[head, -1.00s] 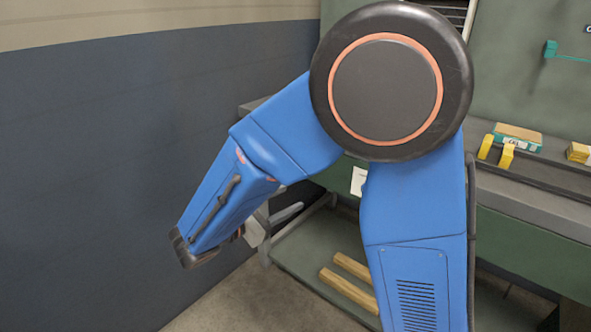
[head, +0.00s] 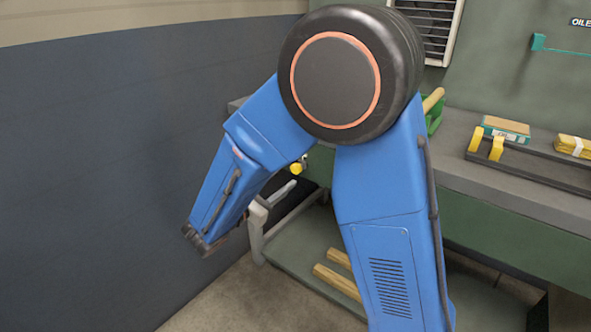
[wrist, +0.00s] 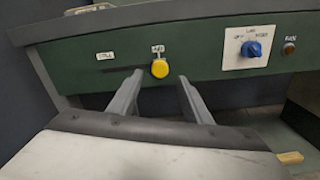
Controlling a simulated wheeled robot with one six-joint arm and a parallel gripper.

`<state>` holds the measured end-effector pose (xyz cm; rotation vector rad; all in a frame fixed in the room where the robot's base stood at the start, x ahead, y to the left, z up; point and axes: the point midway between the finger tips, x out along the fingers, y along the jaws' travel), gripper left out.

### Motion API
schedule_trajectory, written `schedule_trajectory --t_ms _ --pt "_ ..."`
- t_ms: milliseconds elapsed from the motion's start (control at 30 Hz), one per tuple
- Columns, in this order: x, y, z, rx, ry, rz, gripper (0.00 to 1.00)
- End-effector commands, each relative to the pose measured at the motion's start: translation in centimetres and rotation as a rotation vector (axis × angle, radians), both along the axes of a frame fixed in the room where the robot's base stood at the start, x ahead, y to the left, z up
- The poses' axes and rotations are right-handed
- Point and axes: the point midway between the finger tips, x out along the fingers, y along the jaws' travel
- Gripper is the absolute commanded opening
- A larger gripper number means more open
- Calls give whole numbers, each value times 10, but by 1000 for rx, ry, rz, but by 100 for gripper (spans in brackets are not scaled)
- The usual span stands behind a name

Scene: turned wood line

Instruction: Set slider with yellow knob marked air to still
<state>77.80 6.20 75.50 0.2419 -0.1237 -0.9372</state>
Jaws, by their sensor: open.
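The yellow knob (wrist: 160,68) is on the green front panel (wrist: 210,60) under the bench top in the wrist view. It sits at the right end of a dark slot (wrist: 118,74). A white label reading STILL (wrist: 105,55) is near the slot's left part. A small label (wrist: 158,48) is just above the knob, too small to read surely. My gripper (wrist: 160,92) is open, its fingers either side of the knob's line and apart from it, a little below and nearer. In the head view the knob (head: 296,169) shows beside my arm, above my gripper (head: 268,203).
A blue rotary switch (wrist: 251,49) on a white plate and a dark red button (wrist: 289,48) are to the right on the panel. A lower shelf (head: 390,290) holds wooden bars (head: 337,282). A dark blue wall (head: 90,180) stands close at left.

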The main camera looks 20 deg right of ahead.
Motion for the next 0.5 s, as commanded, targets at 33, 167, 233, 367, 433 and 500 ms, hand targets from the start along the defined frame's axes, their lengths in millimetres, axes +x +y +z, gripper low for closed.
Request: schedule_trajectory --t_ms 33,167,233,367,433,500 --pt "5 -7 0 0 0 -2 44" --pt "16 -23 0 0 0 -2 44" --pt "22 -31 0 1 0 -3 44" --pt "32 -45 0 0 0 -3 44" --pt "37 -52 0 0 0 -2 44" --pt "41 -56 0 0 0 -2 44"
